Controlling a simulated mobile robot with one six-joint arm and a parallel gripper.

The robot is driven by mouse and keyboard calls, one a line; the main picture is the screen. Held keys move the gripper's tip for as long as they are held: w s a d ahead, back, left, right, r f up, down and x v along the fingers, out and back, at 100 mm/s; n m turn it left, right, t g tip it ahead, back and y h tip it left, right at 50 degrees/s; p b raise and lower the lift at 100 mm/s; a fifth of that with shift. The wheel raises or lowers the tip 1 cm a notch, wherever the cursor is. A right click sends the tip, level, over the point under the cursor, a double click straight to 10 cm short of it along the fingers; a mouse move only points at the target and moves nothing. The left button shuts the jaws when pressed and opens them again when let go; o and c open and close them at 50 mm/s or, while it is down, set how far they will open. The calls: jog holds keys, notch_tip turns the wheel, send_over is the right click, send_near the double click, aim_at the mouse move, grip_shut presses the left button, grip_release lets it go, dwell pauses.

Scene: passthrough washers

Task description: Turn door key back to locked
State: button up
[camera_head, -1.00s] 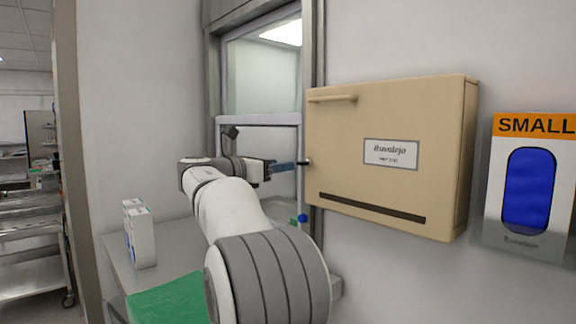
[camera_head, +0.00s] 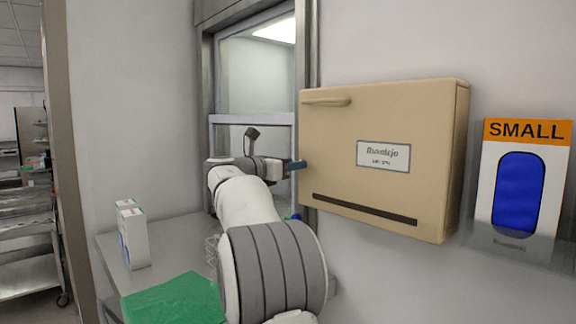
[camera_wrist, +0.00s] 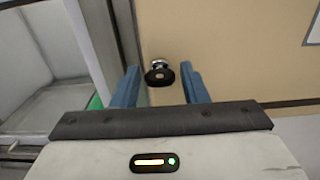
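The door key (camera_wrist: 158,76) shows in the wrist view as a dark round head in front of a silver lock on a beige surface. The way the key is turned is hard to read. My gripper (camera_wrist: 159,87) is open, with one blue finger to each side of the key and visible gaps between. In the head view my gripper (camera_head: 297,165) is at the left edge of the beige cabinet (camera_head: 340,125), and the key is hidden there.
A framed glass pass-through window (camera_head: 255,75) is left of the cabinet. A steel counter (camera_head: 185,240) below holds white boxes (camera_head: 133,235) and a green cloth (camera_head: 175,298). A SMALL dispenser (camera_head: 520,185) hangs at the right.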

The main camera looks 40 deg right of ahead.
jog(key=c, duration=0.6)
jog(key=shift+a, duration=0.45)
jog(key=shift+c, duration=0.3)
jog(key=shift+s+d+f+m+b, duration=0.15)
jog(key=shift+m+b, duration=1.55)
jog(key=shift+m, duration=1.3)
jog(key=shift+d+f+m+b, duration=0.15)
jog(key=shift+m+b, duration=1.55)
jog(key=shift+m, duration=1.3)
jog(key=shift+s+d+m+b, duration=0.15)
jog(key=shift+m+b, duration=1.55)
jog(key=shift+m, duration=1.3)
jog(key=shift+w, duration=0.1)
jog(key=o, duration=1)
